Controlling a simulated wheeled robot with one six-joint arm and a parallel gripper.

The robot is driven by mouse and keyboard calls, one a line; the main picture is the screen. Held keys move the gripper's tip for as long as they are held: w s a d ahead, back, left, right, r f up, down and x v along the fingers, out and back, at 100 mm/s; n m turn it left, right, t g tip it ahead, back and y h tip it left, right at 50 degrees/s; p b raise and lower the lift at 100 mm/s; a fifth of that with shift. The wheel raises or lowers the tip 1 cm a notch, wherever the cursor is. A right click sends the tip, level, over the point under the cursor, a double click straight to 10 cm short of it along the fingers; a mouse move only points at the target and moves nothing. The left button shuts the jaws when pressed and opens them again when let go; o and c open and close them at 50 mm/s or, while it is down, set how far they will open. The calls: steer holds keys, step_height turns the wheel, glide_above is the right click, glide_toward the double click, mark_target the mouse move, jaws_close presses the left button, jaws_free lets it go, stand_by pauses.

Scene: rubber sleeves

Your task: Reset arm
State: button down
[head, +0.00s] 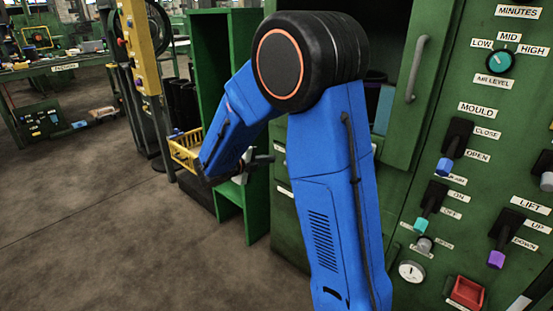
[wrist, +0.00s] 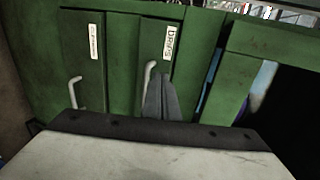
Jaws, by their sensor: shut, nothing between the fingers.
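My blue arm stands in the middle of the head view, bent at its black elbow joint, with its forearm pointing down and left. The end of the arm is partly hidden behind the forearm there. In the wrist view my gripper (wrist: 162,98) shows as grey fingers held together, with nothing between them. The fingers lie in front of a green cabinet (wrist: 115,60) with labelled doors and pale handles. I cannot tell how far the fingertips are from the cabinet.
A green control panel (head: 480,90) with levers and a dial stands close on the right. A green open shelf unit (head: 228,100) stands behind my arm. A yellow basket (head: 185,148) sits left of my forearm. The floor (head: 90,220) at the left front is clear.

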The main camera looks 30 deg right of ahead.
steer(key=v, duration=0.5)
steer(key=s+d+r+m+g+y, duration=0.1)
steer(key=s+d+m+g+y, duration=0.15)
steer(key=s+m, duration=0.75)
steer(key=s+d+r+m+g+y, duration=0.1)
steer(key=s+m+y, duration=0.3)
steer(key=s+m, duration=0.6)
steer(key=s+a+m+t+y, duration=0.3)
steer(key=s+a+m+y, duration=0.4)
steer(key=s+m, duration=0.8)
steer(key=shift+a+m, duration=1.6)
steer(key=shift+m, duration=0.9)
steer(key=shift+s+t, duration=0.1)
steer(key=shift+t, duration=0.15)
